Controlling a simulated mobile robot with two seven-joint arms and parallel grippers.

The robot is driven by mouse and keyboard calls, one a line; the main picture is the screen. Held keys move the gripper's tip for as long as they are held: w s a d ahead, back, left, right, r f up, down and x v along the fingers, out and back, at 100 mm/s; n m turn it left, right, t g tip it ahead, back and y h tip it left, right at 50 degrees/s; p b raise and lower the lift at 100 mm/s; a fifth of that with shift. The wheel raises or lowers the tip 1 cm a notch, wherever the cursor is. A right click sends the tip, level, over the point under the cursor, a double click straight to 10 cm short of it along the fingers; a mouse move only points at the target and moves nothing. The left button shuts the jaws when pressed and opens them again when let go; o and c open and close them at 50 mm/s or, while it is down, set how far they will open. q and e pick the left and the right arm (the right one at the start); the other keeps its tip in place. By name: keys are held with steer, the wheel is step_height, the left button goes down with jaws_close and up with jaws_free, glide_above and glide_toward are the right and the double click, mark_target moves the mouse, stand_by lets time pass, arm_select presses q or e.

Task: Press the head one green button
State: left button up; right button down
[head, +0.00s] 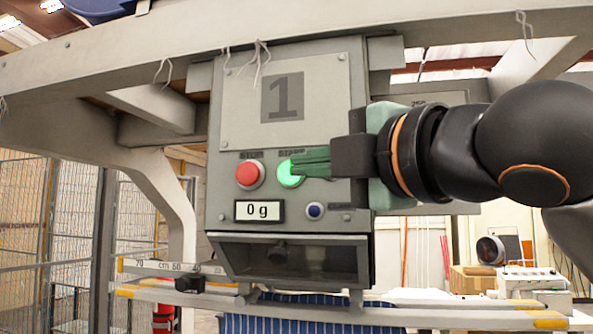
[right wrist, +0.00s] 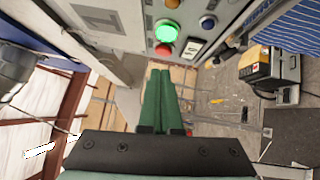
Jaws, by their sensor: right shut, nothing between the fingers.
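The grey head one panel (head: 233,115) carries a large "1". Its green button (head: 289,179) is lit and sits right of the red button (head: 249,174). My right gripper (head: 293,166) reaches in from the right with its green fingers shut and empty. Its tips overlap the upper part of the green button in the head view. In the right wrist view the green button (right wrist: 165,31) is fully visible and lit, above the fingertips (right wrist: 160,73) in the picture. I cannot tell whether the tips touch it. My left gripper is not in view.
A display (head: 259,211) reading "0 g" and a small blue button (head: 314,211) are below. A dark open chute (head: 290,258) is under the panel. A grey beam (head: 130,60) crosses above, and a ruled rail (head: 150,268) runs below. Blue striped fabric (head: 290,322) hangs beneath.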

steer(key=v, duration=0.3)
steer(key=b+v, duration=0.1)
steer(key=v, duration=0.2)
steer(key=shift+w+d+f, duration=0.15)
steer(key=shift+w+d, duration=0.05)
steer(key=shift+d, duration=0.05)
